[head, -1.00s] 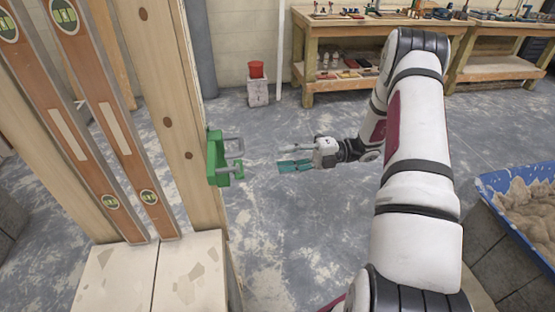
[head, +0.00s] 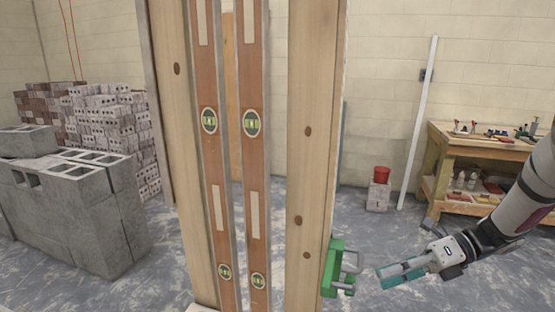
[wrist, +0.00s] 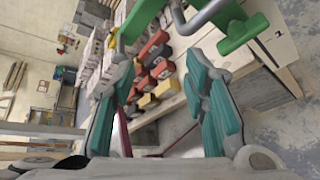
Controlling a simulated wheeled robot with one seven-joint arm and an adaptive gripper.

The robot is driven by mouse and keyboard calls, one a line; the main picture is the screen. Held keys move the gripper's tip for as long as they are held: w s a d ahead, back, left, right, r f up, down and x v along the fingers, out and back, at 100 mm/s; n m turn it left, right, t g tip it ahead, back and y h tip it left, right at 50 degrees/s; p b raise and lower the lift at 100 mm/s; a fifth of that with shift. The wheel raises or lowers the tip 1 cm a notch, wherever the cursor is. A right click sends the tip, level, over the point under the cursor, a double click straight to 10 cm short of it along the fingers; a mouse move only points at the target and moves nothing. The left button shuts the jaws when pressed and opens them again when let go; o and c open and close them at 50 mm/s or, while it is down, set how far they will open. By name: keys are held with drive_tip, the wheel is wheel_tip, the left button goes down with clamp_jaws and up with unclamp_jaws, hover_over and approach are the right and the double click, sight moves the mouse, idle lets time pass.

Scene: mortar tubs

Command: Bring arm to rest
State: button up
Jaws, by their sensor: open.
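My gripper (head: 381,277) is at the lower right in the head view. Its two teal-padded fingers are apart with nothing between them. It points left toward a green bracket (head: 331,268) with grey bars, fixed on the side of a wooden post (head: 311,130). A gap shows between the fingertips and the bracket. In the wrist view, the open fingers (wrist: 160,70) reach up the picture, and part of the green bracket (wrist: 243,32) with a grey bar shows beyond them at the upper right.
Two long spirit levels (head: 222,175) (head: 254,170) stand upright between wooden posts. Grey blocks (head: 75,215) and stacked bricks (head: 110,125) are at the left. Open floor lies before the workbench.

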drive_tip(key=s+a+r+n+g+h+p, duration=0.25)
drive_tip(key=s+a+r+n+h, duration=0.4)
drive_tip(key=s+r+n, duration=0.55)
drive_tip(key=s+d+r+n+t+h+p, duration=0.1)
drive_tip(key=s+r+n+t+h, duration=0.2)
drive_tip(key=s+n, duration=0.3)
drive_tip(key=s+r+n+t+h+p, duration=0.2)
drive_tip(key=s+n, duration=0.5)
drive_tip(key=n, duration=0.4)
drive_tip(key=shift+d+r+t+h, duration=0.35)
drive_tip(key=shift+r+t+h, duration=0.5)
drive_tip(key=shift+t+h, duration=0.15)
